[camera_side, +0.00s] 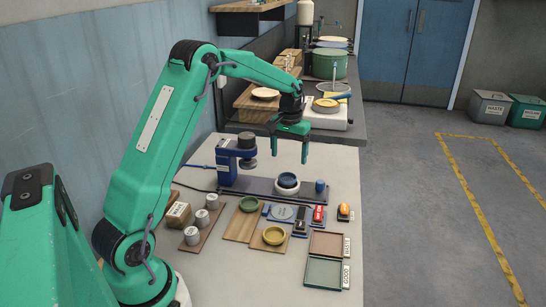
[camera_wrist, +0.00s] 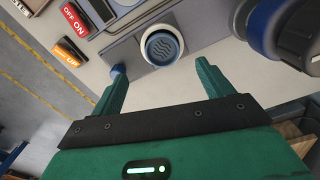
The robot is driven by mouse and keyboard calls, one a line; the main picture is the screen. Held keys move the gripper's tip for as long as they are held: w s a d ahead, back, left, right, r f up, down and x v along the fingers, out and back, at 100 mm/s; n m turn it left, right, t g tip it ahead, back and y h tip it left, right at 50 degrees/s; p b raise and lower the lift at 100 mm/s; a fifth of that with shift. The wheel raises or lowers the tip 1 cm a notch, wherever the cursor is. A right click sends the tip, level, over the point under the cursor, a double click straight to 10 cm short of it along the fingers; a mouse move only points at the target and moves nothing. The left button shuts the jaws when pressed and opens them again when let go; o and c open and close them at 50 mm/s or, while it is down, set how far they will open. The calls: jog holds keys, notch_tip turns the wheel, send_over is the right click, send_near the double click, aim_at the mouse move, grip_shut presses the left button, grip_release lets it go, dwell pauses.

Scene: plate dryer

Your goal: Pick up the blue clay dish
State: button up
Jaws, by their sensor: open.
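The blue clay dish (camera_side: 288,180) sits in a round white holder on the dark base plate of the machine in the side view. In the wrist view the blue dish (camera_wrist: 161,46) shows a wavy pattern inside the white ring, just beyond the fingertips and roughly centred between them. My gripper (camera_side: 290,152) is open and empty, pointing down above the dish with a clear gap. Its two green fingers (camera_wrist: 160,76) stand wide apart in the wrist view.
The blue press (camera_side: 228,165) stands left of the dish. A green dish (camera_side: 249,204) and a yellow dish (camera_side: 274,236) rest on wooden boards in front. The red switch (camera_side: 319,215), orange switch (camera_side: 344,211), brown tray (camera_side: 328,244) and green tray (camera_side: 323,272) lie at the right.

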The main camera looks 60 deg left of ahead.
aim_at(288, 173)
jog(key=shift+a+f, duration=0.1)
jog(key=shift+f, duration=0.15)
jog(key=shift+f, duration=1.2)
jog(key=shift+f, duration=0.1)
jog(key=shift+a+f, duration=0.1)
jog(key=shift+f, duration=2.4)
jog(key=c, duration=1.1)
